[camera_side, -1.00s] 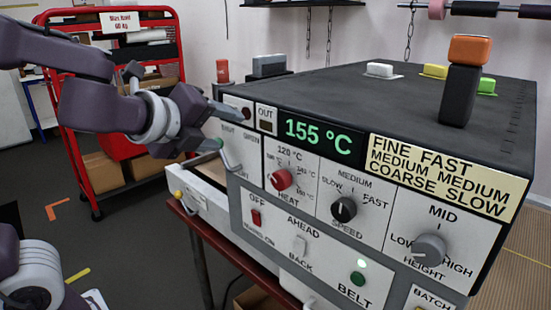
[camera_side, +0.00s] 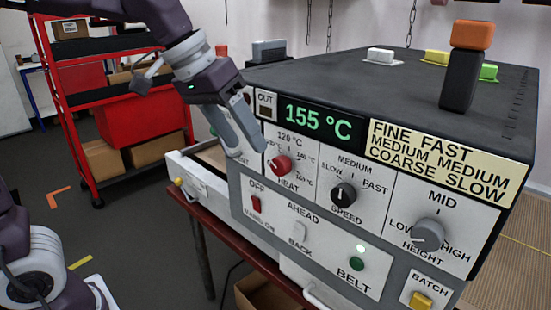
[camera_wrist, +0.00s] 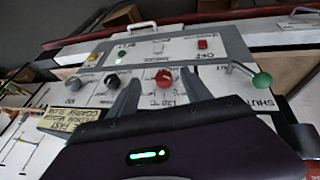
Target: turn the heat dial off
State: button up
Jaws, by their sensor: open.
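The red heat dial (camera_side: 280,165) is on the white front panel of the machine, below the green display (camera_side: 315,117), which reads 155 °C. My gripper (camera_side: 248,150) is open, its fingers pointing down just left of the dial in the side view. In the wrist view the red dial (camera_wrist: 163,79) shows between the two spread fingertips (camera_wrist: 161,76). I see no contact between fingers and dial. The dial's exact pointer setting is too small to read for certain.
The black speed dial (camera_side: 343,194) and grey height dial (camera_side: 428,234) are right of the heat dial. A red switch (camera_side: 256,202) is below it. The green-knobbed shutter lever (camera_wrist: 261,80) is close beside my gripper. An orange-topped dark block (camera_side: 458,85) stands on the machine.

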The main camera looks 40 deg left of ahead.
aim_at(275, 159)
jog(key=w+f, duration=0.2)
jog(key=w+d+f, duration=0.1)
jog(key=w+f, duration=0.4)
jog(key=shift+d, duration=0.3)
jog(key=shift+r, duration=0.1)
grip_shut()
